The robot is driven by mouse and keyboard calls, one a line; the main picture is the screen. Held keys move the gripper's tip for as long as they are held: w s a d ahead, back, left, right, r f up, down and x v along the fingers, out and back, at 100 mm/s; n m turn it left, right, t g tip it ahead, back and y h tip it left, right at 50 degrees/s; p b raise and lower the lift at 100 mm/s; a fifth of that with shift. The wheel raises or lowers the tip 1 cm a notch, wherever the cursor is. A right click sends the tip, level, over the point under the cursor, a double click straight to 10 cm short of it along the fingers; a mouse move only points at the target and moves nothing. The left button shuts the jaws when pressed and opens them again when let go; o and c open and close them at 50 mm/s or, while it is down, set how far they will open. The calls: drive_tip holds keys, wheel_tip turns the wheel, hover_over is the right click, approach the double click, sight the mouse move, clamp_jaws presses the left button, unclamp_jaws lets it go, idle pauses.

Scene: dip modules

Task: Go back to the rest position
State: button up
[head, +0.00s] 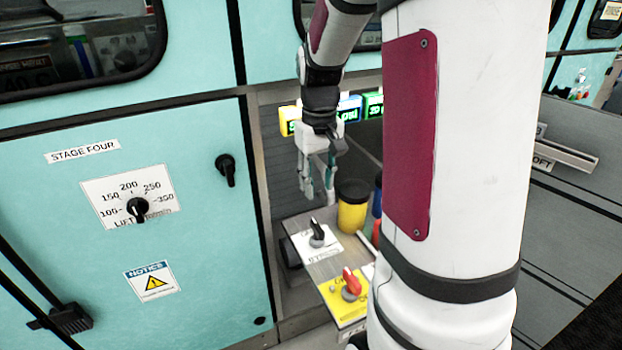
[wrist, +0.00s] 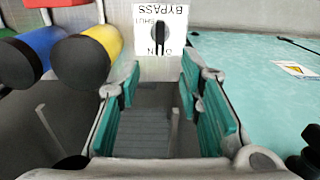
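My gripper (head: 318,188) hangs fingers-down in front of the panel recess, at the upper left of my arm in the head view. In the wrist view my gripper (wrist: 158,92) shows its two teal-padded fingers spread apart with nothing between them. Beyond the fingertips is a white plate marked BYPASS and SHUT with a black knob (wrist: 159,32). In the head view a black knob (head: 317,232) on a white plate stands below the gripper, apart from it.
A yellow cylinder with a black top (head: 352,205) stands right of the gripper. A red knob (head: 351,281) sits on a yellow plate nearer. Lit displays (head: 350,108) are behind the gripper. A teal cabinet door with a dial (head: 138,207) is at left.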

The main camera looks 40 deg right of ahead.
drive_tip(key=s+a+r+n, duration=0.1)
drive_tip(key=s+a+r, duration=0.2)
drive_tip(key=s+a, duration=0.35)
drive_tip(key=s+a+r+n+t, duration=0.1)
drive_tip(key=s+a+r, duration=0.2)
drive_tip(key=s+a, duration=0.4)
drive_tip(key=s+a+r+n, duration=0.1)
drive_tip(key=s+a+r, duration=0.2)
drive_tip(key=s+a, duration=0.45)
wheel_tip(320, 180, up, 16)
drive_tip(key=s+d+t+p, duration=0.1)
drive_tip(key=t+p, duration=0.2)
drive_tip(key=p, duration=1.2)
drive_tip(key=shift+s+d+r, duration=0.2)
drive_tip(key=shift+s+d, duration=0.05)
drive_tip(key=shift+d, duration=0.15)
